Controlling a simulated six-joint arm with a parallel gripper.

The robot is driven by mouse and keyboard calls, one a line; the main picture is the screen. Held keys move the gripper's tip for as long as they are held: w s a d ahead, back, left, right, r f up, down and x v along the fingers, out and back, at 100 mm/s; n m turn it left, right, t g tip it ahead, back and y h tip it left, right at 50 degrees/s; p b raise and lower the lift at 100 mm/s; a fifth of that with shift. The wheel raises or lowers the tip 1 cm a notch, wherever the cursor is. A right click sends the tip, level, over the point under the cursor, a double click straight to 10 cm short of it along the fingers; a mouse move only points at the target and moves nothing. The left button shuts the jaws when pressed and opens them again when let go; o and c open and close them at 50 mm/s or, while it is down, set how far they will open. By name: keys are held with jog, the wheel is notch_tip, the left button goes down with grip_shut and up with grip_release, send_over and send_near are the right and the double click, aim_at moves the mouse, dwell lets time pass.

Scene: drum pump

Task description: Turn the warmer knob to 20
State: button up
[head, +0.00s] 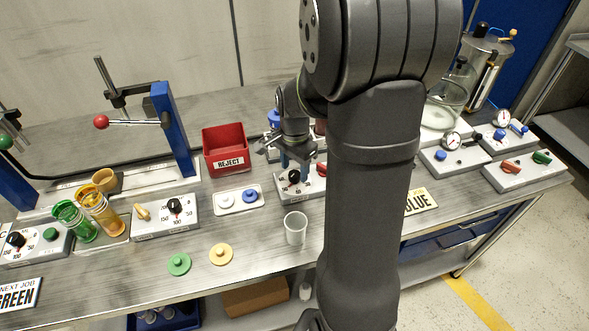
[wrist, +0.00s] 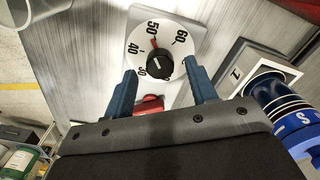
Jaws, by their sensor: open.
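A round white dial (wrist: 174,33) with a black knob (wrist: 159,66) fills the top middle of the wrist view. Its readable numbers are 30, 40, 50 and 60; a 20 is not visible. A red mark on the dial points close to 50. My gripper (wrist: 162,74) is open, its two blue fingers on either side of the knob with gaps to it. In the head view my gripper (head: 297,160) is over the same grey control box, whose black knob (head: 294,177) shows just below the fingers. No label naming the warmer is readable.
A red lever (wrist: 149,104) sits on the box beside the dial, partly behind my gripper. A blue-and-black cylinder (wrist: 285,108) stands close on the right.

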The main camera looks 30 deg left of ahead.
jog(key=shift+f, duration=0.65)
jog(key=c, duration=1)
